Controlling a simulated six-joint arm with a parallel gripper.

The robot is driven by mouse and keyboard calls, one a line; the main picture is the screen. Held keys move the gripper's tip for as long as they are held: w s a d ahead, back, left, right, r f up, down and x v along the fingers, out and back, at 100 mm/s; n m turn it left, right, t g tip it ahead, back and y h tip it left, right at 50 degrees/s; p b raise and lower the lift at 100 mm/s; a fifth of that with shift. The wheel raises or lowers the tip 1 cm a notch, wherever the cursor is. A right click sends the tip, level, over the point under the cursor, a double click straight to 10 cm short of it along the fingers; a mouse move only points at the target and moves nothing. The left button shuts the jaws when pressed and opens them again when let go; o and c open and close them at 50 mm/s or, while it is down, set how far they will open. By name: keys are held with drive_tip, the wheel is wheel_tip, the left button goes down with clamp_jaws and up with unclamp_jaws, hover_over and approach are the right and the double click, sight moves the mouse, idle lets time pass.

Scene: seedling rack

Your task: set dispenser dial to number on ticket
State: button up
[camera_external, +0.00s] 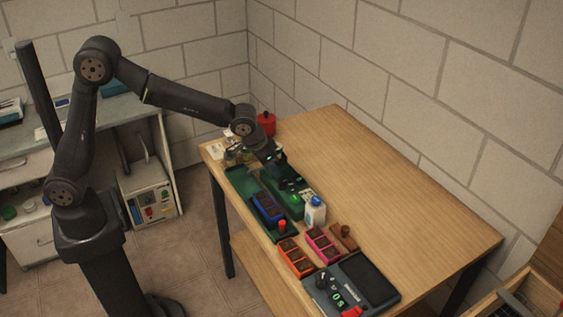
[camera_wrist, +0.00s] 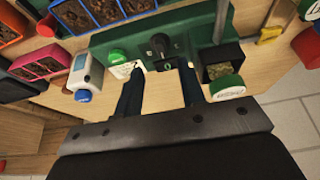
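The dispenser is a green unit (camera_external: 284,198) on the wooden table. In the wrist view its black dial knob (camera_wrist: 160,44) sits on a green panel (camera_wrist: 137,51), with a small dark window showing what looks like a green 0 (camera_wrist: 167,67) below it. My gripper (camera_wrist: 161,70) is open and empty. Its two dark fingers point toward the panel, one on each side of the window, apart from the knob. A small white card with dark marks, perhaps the ticket (camera_wrist: 124,71), lies beside the left finger; its number is unreadable. In the external view my gripper (camera_external: 276,160) is above the dispenser's far end.
A white bottle with a blue cap (camera_wrist: 87,74) stands left of the panel. Soil-filled blue (camera_external: 268,207), pink (camera_external: 322,244) and orange (camera_external: 296,257) trays line the table. A green-lidded pot (camera_wrist: 227,88) is at the right. The table's right side (camera_external: 390,190) is clear.

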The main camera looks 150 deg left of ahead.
drive_tip(key=v, duration=1)
drive_tip(key=shift+r, duration=0.25)
wheel_tip(320, 180, up, 8)
idle(0.4)
